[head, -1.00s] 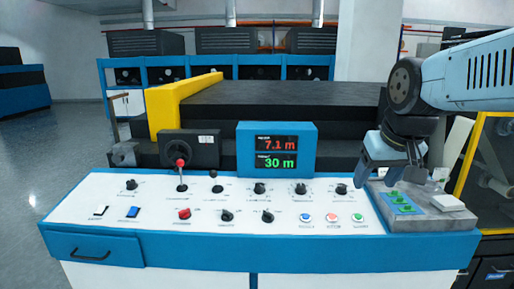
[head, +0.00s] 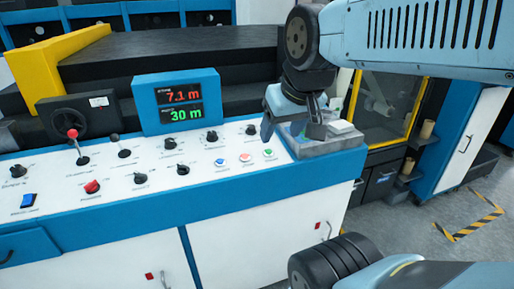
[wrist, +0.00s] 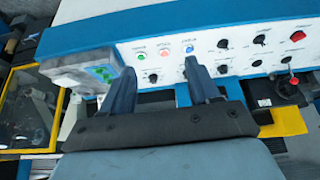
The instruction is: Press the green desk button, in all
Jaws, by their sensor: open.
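The green desk button (head: 268,153) is the right one of a row of three small round buttons at the right end of the white control desk (head: 140,215). It also shows in the wrist view (wrist: 143,50), beyond the gap between the fingers. My gripper (head: 290,130) is open and empty, fingers pointing down, over the desk's right end. Its left finger appears just behind the green button in the head view, apart from it. In the wrist view my gripper (wrist: 159,70) shows both fingers spread. I cannot tell the exact height above the desk.
A red button (head: 245,157) and a blue button (head: 219,162) sit left of the green one. A grey box (head: 335,145) with green pads (wrist: 101,73) stands at the desk's right end, partly behind my gripper. A display (head: 177,101) reads 7.1 m and 30 m.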

